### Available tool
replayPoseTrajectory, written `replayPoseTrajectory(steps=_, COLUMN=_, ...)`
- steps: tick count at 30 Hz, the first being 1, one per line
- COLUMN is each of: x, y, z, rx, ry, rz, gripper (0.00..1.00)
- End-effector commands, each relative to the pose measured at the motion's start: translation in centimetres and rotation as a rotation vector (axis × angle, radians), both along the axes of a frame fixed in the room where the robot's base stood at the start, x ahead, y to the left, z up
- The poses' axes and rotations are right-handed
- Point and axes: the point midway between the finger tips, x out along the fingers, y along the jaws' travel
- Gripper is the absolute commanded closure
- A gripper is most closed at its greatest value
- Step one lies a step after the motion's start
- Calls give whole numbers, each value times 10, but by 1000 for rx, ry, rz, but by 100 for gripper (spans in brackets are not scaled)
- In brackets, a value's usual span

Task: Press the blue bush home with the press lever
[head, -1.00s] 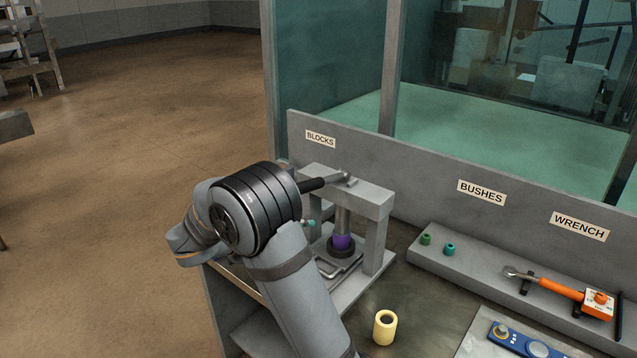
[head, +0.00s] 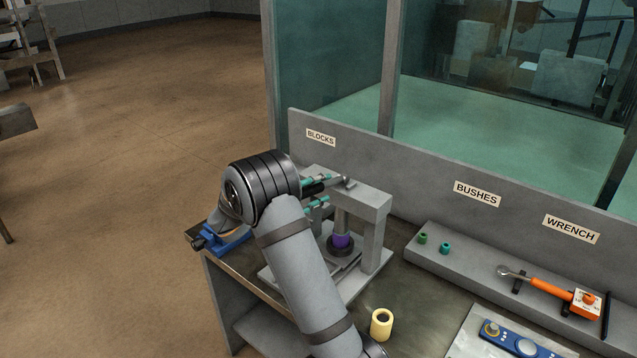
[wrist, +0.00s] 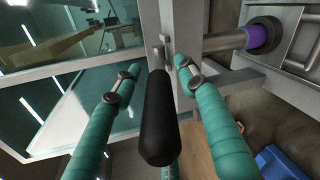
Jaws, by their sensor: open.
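The grey press (head: 374,225) stands on the bench below the BLOCKS label. Its lever has a black grip (wrist: 160,120) that points toward the wrist camera; the lever arm (head: 338,183) shows at the press top. My gripper (wrist: 156,70) is open, its teal fingers on either side of the black grip, with gaps visible. In the head view the teal fingers are at the lever, partly behind my arm. A purple piece (head: 342,241) sits under the ram in a dark ring; it also shows in the wrist view (wrist: 261,36). I see no clearly blue bush.
A yellow hollow cylinder (head: 381,324) stands in front of the press. A green bush (head: 423,238) and a teal bush (head: 445,248) sit on the ledge, with an orange wrench (head: 550,287) to their right. A blue object (head: 230,240) lies at the bench's left edge.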

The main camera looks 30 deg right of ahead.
Motion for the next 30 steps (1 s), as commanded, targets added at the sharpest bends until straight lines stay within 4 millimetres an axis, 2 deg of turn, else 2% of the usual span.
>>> replayPoseTrajectory(steps=3, x=3, y=-7, z=-1, rx=0, ry=1, rz=0, gripper=58)
replayPoseTrajectory(steps=12, x=3, y=-8, z=-3, rx=0, ry=0, rz=0, gripper=59)
replayPoseTrajectory(steps=30, x=3, y=-7, z=-3, rx=1, ry=3, rz=0, gripper=94)
